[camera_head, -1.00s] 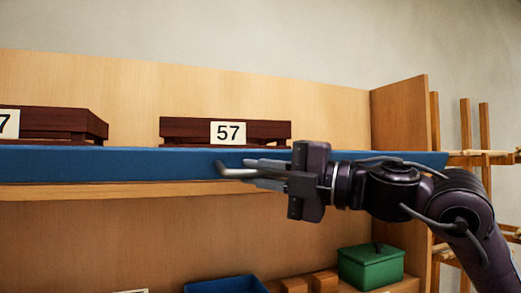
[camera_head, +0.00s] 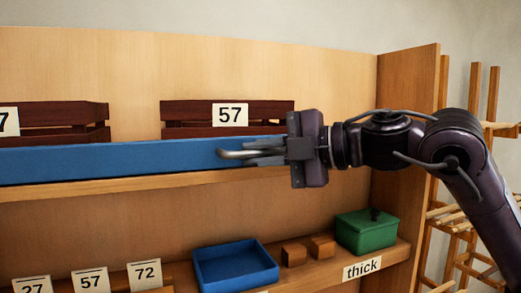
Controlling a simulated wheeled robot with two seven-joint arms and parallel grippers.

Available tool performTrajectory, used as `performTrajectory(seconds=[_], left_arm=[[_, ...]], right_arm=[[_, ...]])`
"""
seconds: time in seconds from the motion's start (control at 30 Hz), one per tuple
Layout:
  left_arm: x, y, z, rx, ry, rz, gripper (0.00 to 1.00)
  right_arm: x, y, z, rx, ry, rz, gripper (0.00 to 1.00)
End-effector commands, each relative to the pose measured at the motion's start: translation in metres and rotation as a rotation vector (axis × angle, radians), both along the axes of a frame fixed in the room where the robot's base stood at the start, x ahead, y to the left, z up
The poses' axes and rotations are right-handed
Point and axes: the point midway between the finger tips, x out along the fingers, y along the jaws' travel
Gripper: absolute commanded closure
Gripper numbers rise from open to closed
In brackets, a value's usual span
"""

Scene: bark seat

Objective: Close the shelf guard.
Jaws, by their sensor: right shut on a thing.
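The shelf guard (camera_head: 110,157) is a long blue bar along the front of the upper shelf, running from the left picture edge to my right gripper. Its broad face is toward me, and it covers the lower part of the dark red crates behind it. A grey bent handle (camera_head: 232,154) stands out near its right part. My right gripper (camera_head: 258,152) comes in from the right and is shut on this handle. The guard's right end is hidden behind my gripper and arm. My left gripper is not in view.
Slatted crates, one labelled 57 (camera_head: 180,113), stand on the upper shelf. The lower shelf holds a blue tray (camera_head: 236,286), small brown blocks (camera_head: 293,254), a green lidded box (camera_head: 366,231) and number cards (camera_head: 90,281). A wooden side panel (camera_head: 405,95) and rack (camera_head: 445,215) are at right.

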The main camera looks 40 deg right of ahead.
Motion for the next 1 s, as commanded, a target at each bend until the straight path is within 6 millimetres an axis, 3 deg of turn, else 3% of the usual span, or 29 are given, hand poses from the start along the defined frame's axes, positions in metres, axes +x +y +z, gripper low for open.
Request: performTrajectory(seconds=[0.17, 0.2, 0.27, 0.6, 1.0], left_arm=[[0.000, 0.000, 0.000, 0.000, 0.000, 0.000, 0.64], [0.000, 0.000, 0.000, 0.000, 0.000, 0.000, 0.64], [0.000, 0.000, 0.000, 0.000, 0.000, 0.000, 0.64], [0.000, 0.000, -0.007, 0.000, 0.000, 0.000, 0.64], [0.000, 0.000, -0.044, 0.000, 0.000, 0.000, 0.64]], right_arm=[[0.000, 0.000, 0.001, 0.001, -0.002, -0.001, 1.00], [0.000, 0.000, 0.001, 0.001, -0.002, -0.001, 0.83], [0.000, 0.000, 0.001, 0.001, -0.002, -0.001, 0.78], [-0.005, -0.004, 0.000, 0.000, -0.004, -0.003, 0.78], [-0.056, -0.037, 0.008, 0.001, -0.004, -0.003, 0.78]])
